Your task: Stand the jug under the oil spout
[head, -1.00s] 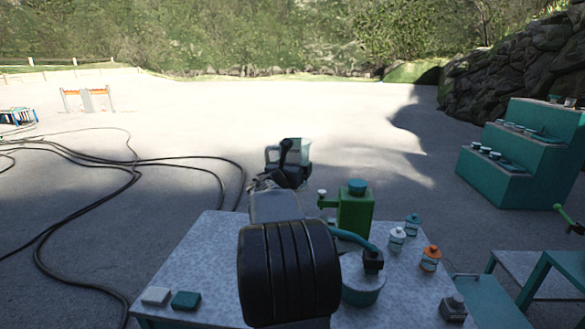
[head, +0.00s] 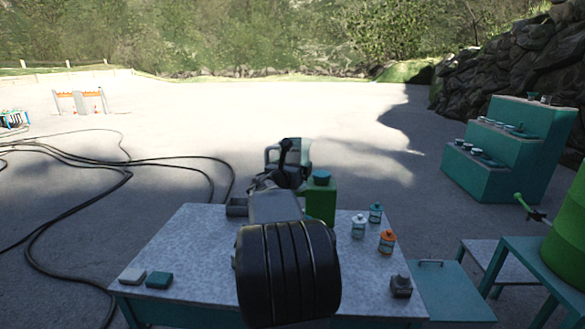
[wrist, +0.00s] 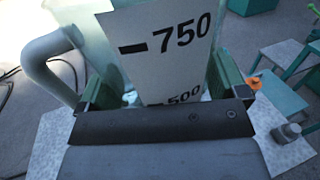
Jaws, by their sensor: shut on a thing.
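My gripper (wrist: 160,96) is shut on a translucent jug (wrist: 103,52), one finger on each side. In the wrist view the jug has a white scale panel reading 750 and 500 and a thick handle at the left. In the head view the jug (head: 304,153) is beyond my gripper (head: 288,165), upright and above the far edge of the table; my arm hides part of it. A green drum (head: 570,240) stands at the right edge on a teal stand. A green spout (head: 522,203) with a dark tip sticks out to its left.
A speckled table (head: 195,250) below my arm carries a green can (head: 321,203), several small bottles and two small blocks. A low teal platform (head: 450,290) and a grey-topped bench (head: 492,258) lie between table and drum. Teal steps (head: 495,175) stand behind. Cables (head: 110,185) lie left.

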